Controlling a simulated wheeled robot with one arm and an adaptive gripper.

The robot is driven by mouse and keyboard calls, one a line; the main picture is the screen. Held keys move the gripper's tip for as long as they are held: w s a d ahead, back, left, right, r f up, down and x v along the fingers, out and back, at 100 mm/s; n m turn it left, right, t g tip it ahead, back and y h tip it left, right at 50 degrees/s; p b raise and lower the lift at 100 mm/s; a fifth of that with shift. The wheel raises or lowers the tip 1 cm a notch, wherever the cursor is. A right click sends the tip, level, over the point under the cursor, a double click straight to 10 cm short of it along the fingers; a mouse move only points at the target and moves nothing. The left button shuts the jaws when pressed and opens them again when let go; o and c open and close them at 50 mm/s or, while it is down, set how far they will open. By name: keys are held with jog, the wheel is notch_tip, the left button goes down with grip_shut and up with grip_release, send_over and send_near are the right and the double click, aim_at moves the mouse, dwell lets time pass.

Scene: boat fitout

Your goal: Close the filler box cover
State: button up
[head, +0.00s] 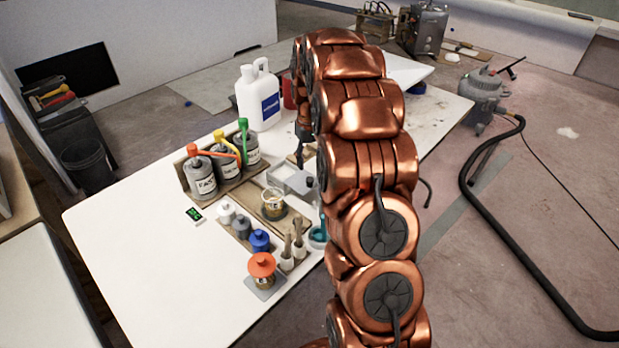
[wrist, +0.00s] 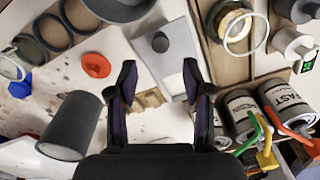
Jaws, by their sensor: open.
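A light grey box, which looks like the filler box (head: 291,178), sits on the white table behind the wooden trays, just left of my arm. In the wrist view, a pale grey panel with a dark round knob (wrist: 160,42) lies ahead of my fingers; it looks like the box cover. A lighter part (wrist: 174,84) adjoins it nearer my fingers. I cannot tell how far the cover lies over the box. My gripper (wrist: 160,80) is open and empty, its dark fingers apart on either side of the panel in the picture.
A round jar (head: 273,204), small bottles (head: 260,240) and an orange-lidded container (head: 262,266) are in front. A white jug (head: 258,98) stands behind. The table's left front is clear.

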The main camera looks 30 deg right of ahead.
aim_at(310, 179)
jog(key=shift+f+p, duration=1)
jog(key=shift+f, duration=2.7)
grip_shut()
